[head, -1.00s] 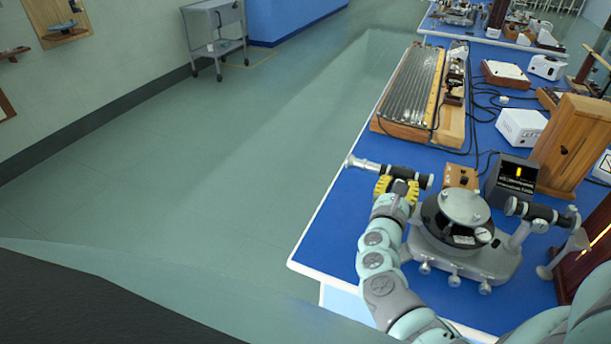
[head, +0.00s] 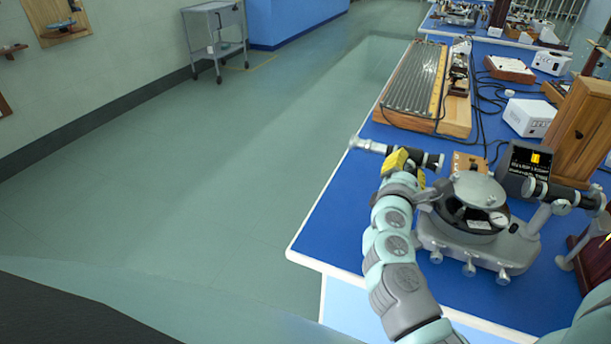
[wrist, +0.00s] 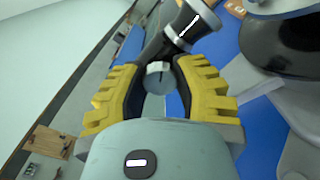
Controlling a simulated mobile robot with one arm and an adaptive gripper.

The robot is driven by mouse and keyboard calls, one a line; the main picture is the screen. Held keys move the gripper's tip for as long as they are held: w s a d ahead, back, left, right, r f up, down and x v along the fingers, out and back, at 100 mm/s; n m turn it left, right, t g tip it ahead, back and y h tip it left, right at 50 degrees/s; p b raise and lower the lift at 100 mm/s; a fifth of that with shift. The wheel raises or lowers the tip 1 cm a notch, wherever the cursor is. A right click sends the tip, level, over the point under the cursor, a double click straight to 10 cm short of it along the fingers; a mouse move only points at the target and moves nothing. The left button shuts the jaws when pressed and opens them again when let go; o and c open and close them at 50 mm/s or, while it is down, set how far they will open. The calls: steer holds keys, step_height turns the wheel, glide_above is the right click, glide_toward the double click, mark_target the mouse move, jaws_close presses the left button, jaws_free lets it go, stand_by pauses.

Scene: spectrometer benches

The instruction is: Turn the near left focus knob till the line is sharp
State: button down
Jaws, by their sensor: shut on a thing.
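The spectrometer (head: 480,240) stands on the near blue bench, with a black-and-silver tube on its left (head: 432,160) and another on its right (head: 560,195). My gripper (head: 403,158), with yellow fingers, is at the left tube and hides its knob in the head view. In the wrist view, my gripper (wrist: 158,95) is shut on the small grey focus knob (wrist: 158,70), under the dark tube (wrist: 188,25). A small black display (head: 526,165) behind the spectrometer shows a wide yellow line (head: 537,157) above small lettering too small to read.
The bench edge (head: 310,212) is close on the left, with open floor beyond.

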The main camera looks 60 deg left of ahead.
steer(key=shift+m, duration=0.5)
steer(key=c, duration=0.6)
jaws_free()
steer(key=shift+c, duration=0.2)
steer(key=v, duration=1.2)
